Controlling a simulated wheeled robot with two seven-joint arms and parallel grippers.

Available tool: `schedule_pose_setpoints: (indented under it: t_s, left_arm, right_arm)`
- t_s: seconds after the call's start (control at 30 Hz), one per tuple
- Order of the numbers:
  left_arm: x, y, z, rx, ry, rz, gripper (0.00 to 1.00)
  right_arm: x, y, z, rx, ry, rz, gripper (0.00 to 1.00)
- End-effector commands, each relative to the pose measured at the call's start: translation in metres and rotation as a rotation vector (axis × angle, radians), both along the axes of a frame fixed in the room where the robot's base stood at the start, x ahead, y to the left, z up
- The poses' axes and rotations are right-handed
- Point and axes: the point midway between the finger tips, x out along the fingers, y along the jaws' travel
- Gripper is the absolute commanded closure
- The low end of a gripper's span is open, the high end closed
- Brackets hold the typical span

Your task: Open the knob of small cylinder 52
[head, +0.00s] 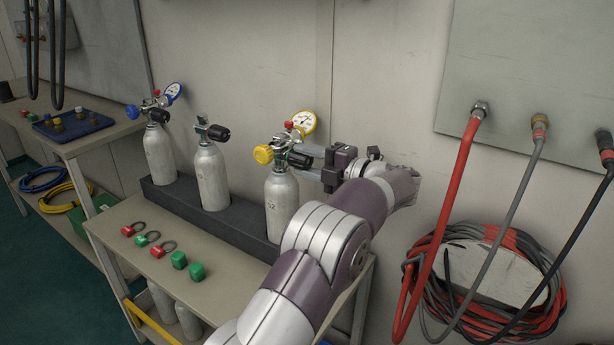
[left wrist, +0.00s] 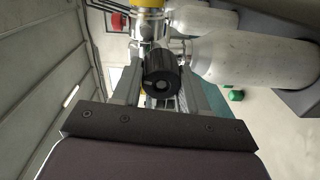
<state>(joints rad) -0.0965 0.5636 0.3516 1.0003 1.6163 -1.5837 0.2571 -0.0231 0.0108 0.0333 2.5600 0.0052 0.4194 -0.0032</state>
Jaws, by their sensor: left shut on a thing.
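Small cylinder 52 (head: 281,207) is a pale grey bottle upright at the right end of the dark rack. Its black knob (head: 299,160) sticks out to the right from the valve, below the yellow regulator with a round gauge (head: 304,122). My left gripper (head: 310,163) reaches in from the right side and is shut on the knob. In the left wrist view the black ribbed knob (left wrist: 161,76) sits between the two fingers, with the cylinder (left wrist: 250,60) lying sideways in the picture. My right gripper is not in view.
Two more cylinders stand in the rack (head: 232,228), one with a blue regulator (head: 135,112), the middle one (head: 211,172) without a gauge. Red and green tags (head: 158,251) lie on the bench front. Coiled hoses (head: 480,290) hang on the wall at right.

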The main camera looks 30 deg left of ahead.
Motion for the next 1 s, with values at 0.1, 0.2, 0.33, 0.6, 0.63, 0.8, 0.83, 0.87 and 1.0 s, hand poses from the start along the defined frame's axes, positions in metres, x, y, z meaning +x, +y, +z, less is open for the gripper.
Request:
schedule_pose_setpoints:
  t_s: [0.1,0.2,0.33,0.6,0.63,0.8,0.83,0.87,1.0]
  left_arm:
    - [0.000,0.000,-0.009,-0.011,-0.108,0.000,0.87]
    - [0.000,0.000,-0.009,-0.018,-0.201,0.001,0.87]
    - [-0.001,0.000,-0.009,-0.028,-0.325,0.001,0.87]
    - [-0.001,0.000,-0.009,-0.047,-0.581,0.001,0.87]
    - [-0.001,0.000,-0.009,-0.050,-0.609,0.001,0.87]
    - [0.000,0.000,-0.009,-0.063,-0.769,0.001,0.87]
    - [0.000,0.000,-0.009,-0.065,-0.797,0.001,0.87]
    - [0.000,0.000,-0.009,-0.067,-0.826,0.001,0.87]
    - [0.000,0.000,-0.009,-0.077,-0.958,0.001,0.87]
  right_arm:
    - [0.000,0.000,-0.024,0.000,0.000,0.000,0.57]
    - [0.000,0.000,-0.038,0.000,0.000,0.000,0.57]
    - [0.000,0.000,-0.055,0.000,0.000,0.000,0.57]
    - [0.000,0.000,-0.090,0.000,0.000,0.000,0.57]
    - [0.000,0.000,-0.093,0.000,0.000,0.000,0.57]
    - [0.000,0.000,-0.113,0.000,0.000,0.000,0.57]
    - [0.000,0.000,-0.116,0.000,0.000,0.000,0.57]
    - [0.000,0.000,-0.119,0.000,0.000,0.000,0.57]
    - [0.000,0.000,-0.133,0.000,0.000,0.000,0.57]
